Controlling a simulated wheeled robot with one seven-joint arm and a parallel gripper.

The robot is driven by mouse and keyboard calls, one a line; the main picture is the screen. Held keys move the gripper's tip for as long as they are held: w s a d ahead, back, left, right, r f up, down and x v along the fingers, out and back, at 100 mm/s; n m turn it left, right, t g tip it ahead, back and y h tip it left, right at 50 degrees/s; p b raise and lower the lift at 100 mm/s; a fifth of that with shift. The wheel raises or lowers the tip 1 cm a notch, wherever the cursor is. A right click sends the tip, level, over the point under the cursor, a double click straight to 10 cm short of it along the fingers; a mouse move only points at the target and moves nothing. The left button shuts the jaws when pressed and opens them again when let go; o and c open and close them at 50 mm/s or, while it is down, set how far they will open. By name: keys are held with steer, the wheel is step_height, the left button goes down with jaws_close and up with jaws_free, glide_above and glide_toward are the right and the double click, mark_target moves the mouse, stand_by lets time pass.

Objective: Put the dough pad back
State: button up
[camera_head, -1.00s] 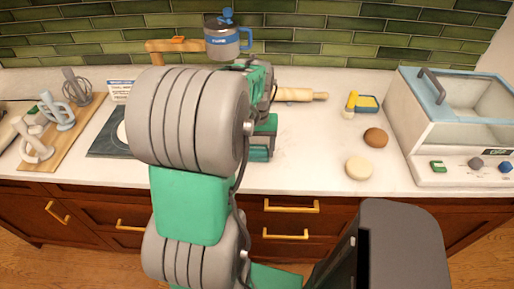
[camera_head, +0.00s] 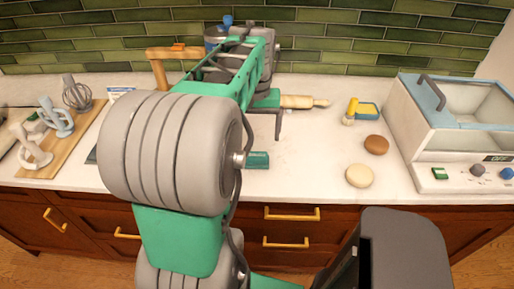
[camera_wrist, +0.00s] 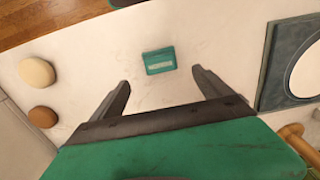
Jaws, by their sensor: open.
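My gripper (camera_wrist: 161,78) is open and empty, its two dark fingers spread above the worktop in the wrist view. A small teal block with a pale label (camera_wrist: 158,61) lies on the counter just beyond the fingertips, between their lines; it also shows in the head view (camera_head: 257,160). A dark square pad (camera_wrist: 272,75) with a white disc (camera_wrist: 308,72) lies at the right of the wrist view. In the head view my arm hides nearly all of this pad. I cannot tell which of these is the dough pad.
A cream round (camera_head: 360,176) and a brown round (camera_head: 376,145) lie to the right. A rolling pin (camera_head: 303,102) lies behind my gripper. A white machine (camera_head: 455,140) stands at far right, a wooden board with whisk-like tools (camera_head: 50,158) at left. The counter's front middle is mostly clear.

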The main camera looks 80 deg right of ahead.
steer(key=w+a+n+t+h, duration=0.1)
steer(key=w+a+n, duration=0.7)
steer(key=w+a, duration=1.3)
steer(key=w+a+f+n, duration=0.1)
steer(key=a+n, duration=0.1)
steer(key=a, duration=0.5)
steer(key=w+a+f+n+t, duration=0.1)
steer(key=w+a+f+n, duration=0.1)
steer(key=a, duration=0.4)
steer(key=w+a+f+n+t+y, duration=0.1)
steer(key=a+f+n, duration=0.1)
steer(key=a, duration=0.5)
steer(key=shift+w+a+n, duration=0.2)
steer(key=shift+a+n, duration=0.1)
steer(key=shift+n, duration=0.5)
